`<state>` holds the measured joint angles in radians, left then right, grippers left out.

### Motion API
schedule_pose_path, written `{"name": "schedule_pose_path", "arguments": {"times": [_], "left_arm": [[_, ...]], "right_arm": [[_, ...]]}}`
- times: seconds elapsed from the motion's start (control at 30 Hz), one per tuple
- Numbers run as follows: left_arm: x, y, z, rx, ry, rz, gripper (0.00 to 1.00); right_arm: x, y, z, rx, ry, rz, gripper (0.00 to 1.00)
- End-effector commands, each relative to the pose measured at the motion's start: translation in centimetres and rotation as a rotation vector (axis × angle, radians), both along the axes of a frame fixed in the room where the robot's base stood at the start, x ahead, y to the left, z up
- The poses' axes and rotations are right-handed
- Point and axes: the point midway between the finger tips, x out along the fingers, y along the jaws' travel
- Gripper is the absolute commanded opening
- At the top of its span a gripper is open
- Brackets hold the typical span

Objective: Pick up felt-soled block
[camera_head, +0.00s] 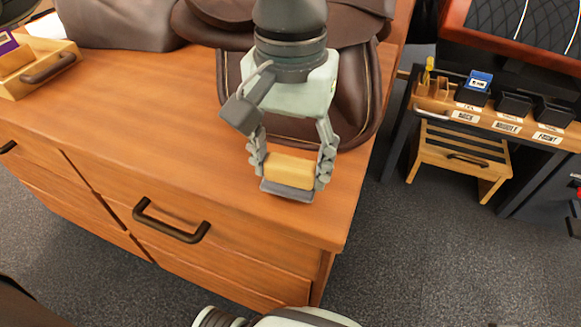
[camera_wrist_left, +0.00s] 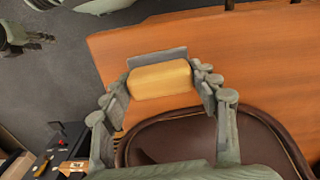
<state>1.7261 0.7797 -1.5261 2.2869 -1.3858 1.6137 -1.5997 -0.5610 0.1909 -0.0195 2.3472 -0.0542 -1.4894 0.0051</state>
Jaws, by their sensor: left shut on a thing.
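The felt-soled block (camera_head: 290,171) is a yellow wooden block with a grey sole on its lower face. My left gripper (camera_head: 291,167) is shut on it, one finger at each end, over the right front part of the wooden cabinet top. In the left wrist view the block (camera_wrist_left: 160,80) sits between the fingertips, with the grey sole showing along its far edge. I cannot tell whether the sole touches the wood. My right gripper (camera_wrist_left: 22,38) shows small at the upper left of the left wrist view; its opening is unclear.
A brown leather saddle (camera_head: 352,95) lies on the cabinet (camera_head: 130,100) just behind my left gripper. A wooden tray (camera_head: 62,66) stands at the back left. A rack with labelled bins (camera_head: 500,112) and a small wooden stool (camera_head: 458,155) are at the right, across a floor gap.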

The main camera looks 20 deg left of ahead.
Motion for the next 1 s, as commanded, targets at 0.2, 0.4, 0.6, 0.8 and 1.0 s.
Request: {"name": "schedule_pose_path", "arguments": {"times": [0.2, 0.4, 0.6, 0.8, 1.0], "left_arm": [[-1.2, -0.8, 3.5, -0.001, -0.003, -0.009, 0.3], [-5.3, -2.9, 6.3, -0.002, -0.005, -0.009, 0.3], [-8.6, -4.5, 8.4, 0.0, -0.004, -0.007, 0.3], [-10.1, -5.3, 9.5, 0.0, -0.002, -0.002, 0.3], [-10.4, -5.4, 9.7, 0.0, -0.001, 0.0, 0.3]], "right_arm": [[-0.1, 0.0, -0.1, -0.001, 0.003, -0.001, 0.4], [-0.4, 0.0, 0.4, -0.003, 0.004, -0.003, 0.4], [-0.5, 0.0, 0.9, -0.004, -0.001, -0.003, 0.4], [-0.6, -0.1, 0.8, -0.004, 0.002, -0.004, 0.4], [-0.6, -0.1, 0.8, -0.004, 0.002, -0.004, 0.4]]}}
